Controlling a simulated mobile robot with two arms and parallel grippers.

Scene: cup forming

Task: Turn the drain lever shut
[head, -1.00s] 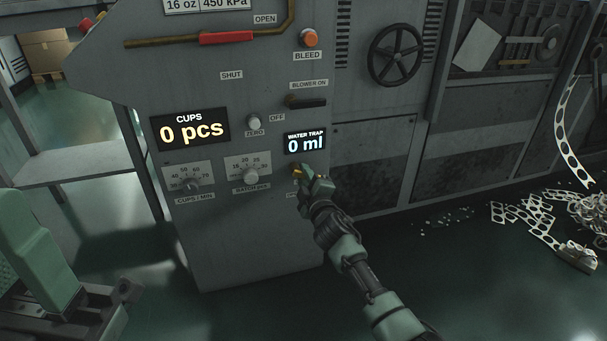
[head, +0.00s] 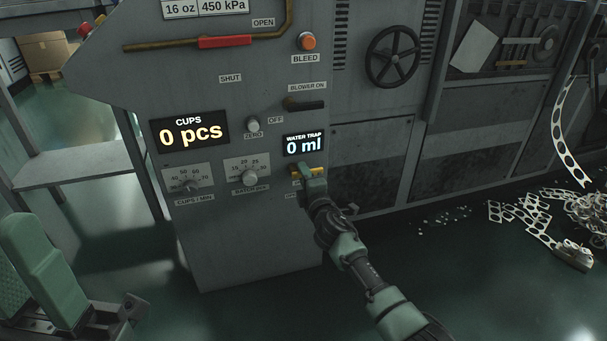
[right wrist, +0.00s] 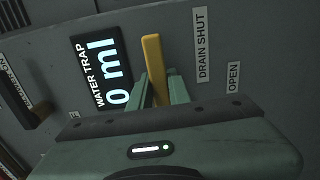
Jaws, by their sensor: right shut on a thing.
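The drain lever is a yellow bar (head: 317,171) below the lit water trap display (head: 304,144) on the grey machine panel. In the right wrist view the lever (right wrist: 154,60) lies between the two green fingers, alongside the "DRAIN SHUT" label (right wrist: 202,45). My right gripper (head: 304,174) is shut on the lever; the gripper hides part of it. In the right wrist view the gripper (right wrist: 157,88) covers the lever's lower end. Green parts of my left gripper (head: 40,255) show at the lower left, cut off by the frame edge, away from the panel.
An "OPEN" label (right wrist: 234,77) sits beside the drain label. The blower handle (head: 304,104) is above the display, and the batch dial (head: 249,176) is left of the lever. Punched scrap (head: 535,215) lies on the floor at right.

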